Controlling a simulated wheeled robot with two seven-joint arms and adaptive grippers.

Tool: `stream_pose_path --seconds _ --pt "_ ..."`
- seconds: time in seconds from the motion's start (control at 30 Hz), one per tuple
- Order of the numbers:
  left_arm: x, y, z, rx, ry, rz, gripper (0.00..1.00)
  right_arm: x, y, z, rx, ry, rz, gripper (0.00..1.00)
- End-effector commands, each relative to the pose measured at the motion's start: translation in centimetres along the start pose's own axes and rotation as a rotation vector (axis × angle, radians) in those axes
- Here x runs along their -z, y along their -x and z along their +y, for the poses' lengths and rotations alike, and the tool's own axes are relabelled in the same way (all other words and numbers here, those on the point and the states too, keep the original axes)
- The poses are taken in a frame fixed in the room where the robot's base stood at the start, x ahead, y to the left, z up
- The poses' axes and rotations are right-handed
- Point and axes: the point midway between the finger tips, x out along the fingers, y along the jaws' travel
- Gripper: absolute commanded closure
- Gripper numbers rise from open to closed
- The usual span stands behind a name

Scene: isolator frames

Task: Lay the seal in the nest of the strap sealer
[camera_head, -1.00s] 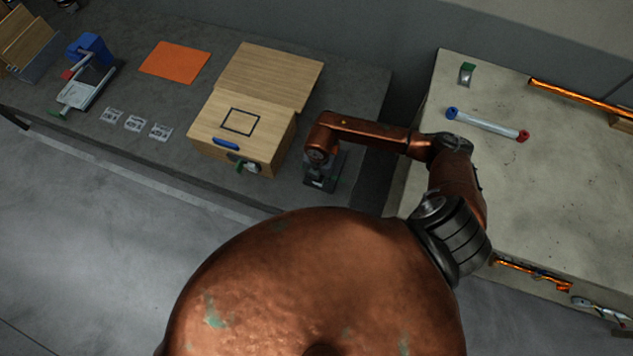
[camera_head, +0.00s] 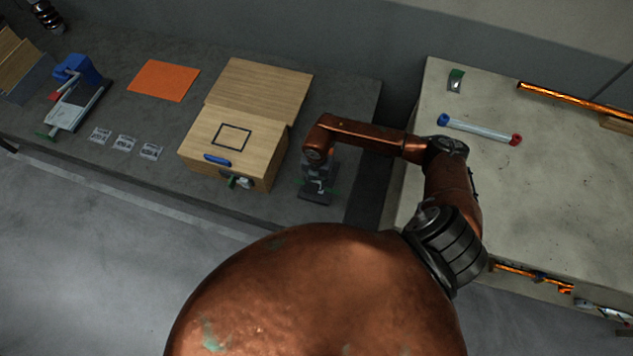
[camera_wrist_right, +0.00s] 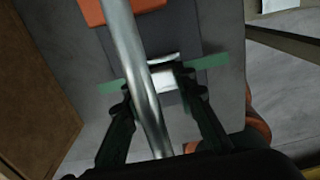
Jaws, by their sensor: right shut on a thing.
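The strap sealer (camera_head: 312,198) stands on the dark bench, right of the wooden box, as a small dark device mostly under my right gripper. In the right wrist view its dark base (camera_wrist_right: 205,38) has an orange block at the top, a shiny metal bar (camera_wrist_right: 141,62) over its middle and a green strap (camera_wrist_right: 207,88) across it. My right gripper (camera_wrist_right: 162,92) is shut on the small silvery seal (camera_wrist_right: 166,82), close above the strap. The bar hides part of the seal, and I cannot tell whether it touches the nest. My left gripper is not in view.
The wooden box (camera_head: 232,138) stands close left of the sealer. An orange sheet (camera_head: 164,81), several small silvery pieces (camera_head: 124,142) and a blue device (camera_head: 82,68) are farther left. A pale table (camera_head: 570,190) on the right holds a clear tube (camera_head: 480,130).

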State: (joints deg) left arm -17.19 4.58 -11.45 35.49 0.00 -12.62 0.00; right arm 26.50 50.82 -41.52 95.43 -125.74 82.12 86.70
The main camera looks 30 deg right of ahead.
Motion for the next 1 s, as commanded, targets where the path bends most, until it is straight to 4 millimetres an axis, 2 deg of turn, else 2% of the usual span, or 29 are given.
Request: stream_pose_path --seconds 0.3,0.33,0.6,1.0 --pt "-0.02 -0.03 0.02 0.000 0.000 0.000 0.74 0.06 -0.15 -0.01 0.000 0.001 0.000 1.00" --pt "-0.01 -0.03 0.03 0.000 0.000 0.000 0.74 0.06 -0.16 -0.01 0.000 0.001 0.001 0.73" --pt "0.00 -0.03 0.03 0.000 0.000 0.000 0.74 0.08 -0.19 -0.05 0.001 0.001 0.001 0.55" --pt "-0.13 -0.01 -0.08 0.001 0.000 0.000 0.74 0.02 0.22 0.02 -0.001 0.001 0.000 0.54"
